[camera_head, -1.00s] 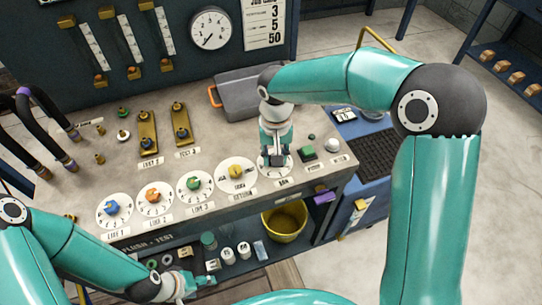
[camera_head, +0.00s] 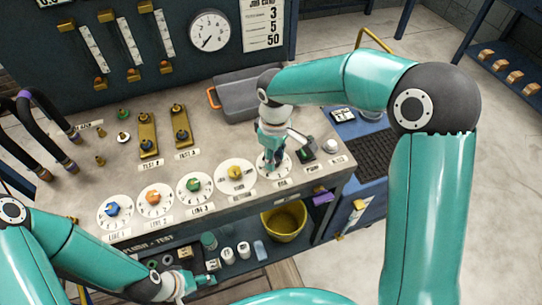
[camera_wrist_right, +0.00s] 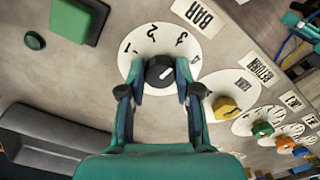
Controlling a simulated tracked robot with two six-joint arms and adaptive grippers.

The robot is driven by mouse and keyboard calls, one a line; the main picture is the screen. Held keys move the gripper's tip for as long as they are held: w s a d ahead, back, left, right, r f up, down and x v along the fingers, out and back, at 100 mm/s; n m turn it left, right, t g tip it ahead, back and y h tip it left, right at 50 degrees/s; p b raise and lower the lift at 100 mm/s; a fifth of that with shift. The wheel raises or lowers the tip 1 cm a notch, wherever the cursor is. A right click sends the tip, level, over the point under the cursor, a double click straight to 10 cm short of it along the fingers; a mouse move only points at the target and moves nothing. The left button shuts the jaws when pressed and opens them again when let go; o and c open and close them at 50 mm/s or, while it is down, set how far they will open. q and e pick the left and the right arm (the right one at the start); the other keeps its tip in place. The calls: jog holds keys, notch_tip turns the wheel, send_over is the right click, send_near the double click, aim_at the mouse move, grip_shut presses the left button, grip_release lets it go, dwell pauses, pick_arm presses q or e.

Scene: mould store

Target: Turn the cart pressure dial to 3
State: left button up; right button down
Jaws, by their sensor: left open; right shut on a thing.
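The pressure dial is the white BAR dial (camera_wrist_right: 150,42) with a black knob (camera_wrist_right: 160,70) in the right wrist view. Figures 1 to 4 show around it. The knob's white mark slants up and right, seemingly between 3 and 4; its exact reading is hard to tell. My right gripper (camera_wrist_right: 160,92) is shut on the knob, one finger each side. In the head view my right gripper (camera_head: 271,163) hides the knob and part of the dial plate (camera_head: 288,166). My left gripper (camera_head: 203,281) is open and empty, low in front of the bench shelf.
A yellow RETURN knob (camera_head: 235,173) and green (camera_head: 193,184), orange and blue line knobs sit left of the BAR dial. A green button block (camera_head: 305,154) is close on its right. A grey bin (camera_head: 240,97) stands behind. A round gauge (camera_head: 210,31) hangs on the back panel.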

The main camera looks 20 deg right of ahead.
jog(key=shift+w+r+n, duration=0.2)
jog(key=shift+w+n, duration=0.05)
jog(key=shift+n, duration=0.55)
jog(key=c, duration=0.8)
grip_release()
jog(key=shift+a+f, duration=0.1)
jog(key=shift+s, duration=0.1)
notch_tip(320, 180, up, 12)
jog(key=shift+f, duration=0.1)
